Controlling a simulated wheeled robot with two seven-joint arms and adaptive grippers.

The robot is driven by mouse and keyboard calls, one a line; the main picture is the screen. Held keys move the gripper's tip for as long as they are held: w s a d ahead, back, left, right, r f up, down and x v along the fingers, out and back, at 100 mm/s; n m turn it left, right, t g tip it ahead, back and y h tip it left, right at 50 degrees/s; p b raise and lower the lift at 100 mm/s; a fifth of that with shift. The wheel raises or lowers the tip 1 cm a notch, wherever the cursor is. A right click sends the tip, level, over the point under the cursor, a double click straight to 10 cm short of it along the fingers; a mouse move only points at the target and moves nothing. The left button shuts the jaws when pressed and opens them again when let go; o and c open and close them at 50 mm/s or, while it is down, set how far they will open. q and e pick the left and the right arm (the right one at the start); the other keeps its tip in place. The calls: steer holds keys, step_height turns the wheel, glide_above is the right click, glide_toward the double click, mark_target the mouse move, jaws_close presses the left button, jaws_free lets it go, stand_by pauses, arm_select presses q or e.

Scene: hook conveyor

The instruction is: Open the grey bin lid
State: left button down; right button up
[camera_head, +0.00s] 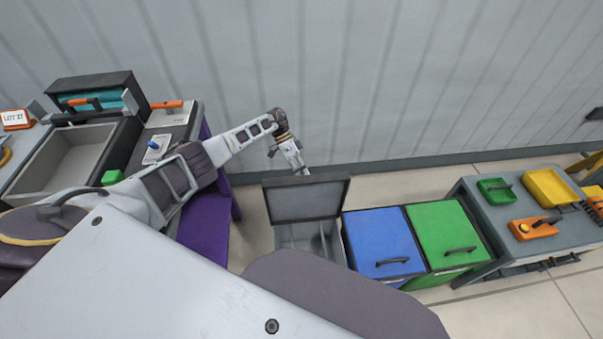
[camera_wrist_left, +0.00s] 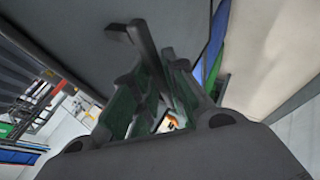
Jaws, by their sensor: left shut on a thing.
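The grey bin lid (camera_head: 308,202) stands raised at the back of the grey bin (camera_head: 290,235), its pale inner face and dark rim showing. The bin's inside is partly visible below it. My left gripper (camera_head: 303,173) is at the lid's top edge, behind it, and its fingers are partly hidden. In the left wrist view my left gripper (camera_wrist_left: 155,95) is shut on the lid's dark handle (camera_wrist_left: 144,42), between its green-padded fingers. The lid's surface also fills much of the wrist view (camera_wrist_left: 160,18). My right gripper is not in view.
Blue (camera_head: 383,238) and green (camera_head: 443,230) bins with closed lids stand right of the grey bin. A grey table (camera_head: 475,200) with coloured trays is further right. A workbench (camera_head: 185,125) is at left. The wall (camera_head: 400,80) is close behind the lid.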

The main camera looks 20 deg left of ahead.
arm_select(q)
steer(key=shift+s+f, duration=0.4)
steer(key=shift+f, duration=0.1)
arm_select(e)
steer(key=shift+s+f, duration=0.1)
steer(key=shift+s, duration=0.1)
arm_select(q)
steer(key=c, duration=1.6)
jaws_free()
steer(key=shift+w, duration=0.15)
steer(key=shift+o, duration=0.4)
steer(key=shift+w, duration=0.1)
steer(key=shift+r, duration=0.25)
steer(key=v, duration=1.1)
steer(key=shift+w+a+r, duration=0.2)
steer(key=shift+a+r, duration=0.05)
steer(key=shift+a, duration=0.05)
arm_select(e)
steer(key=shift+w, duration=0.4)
arm_select(q)
steer(key=shift+d, duration=0.1)
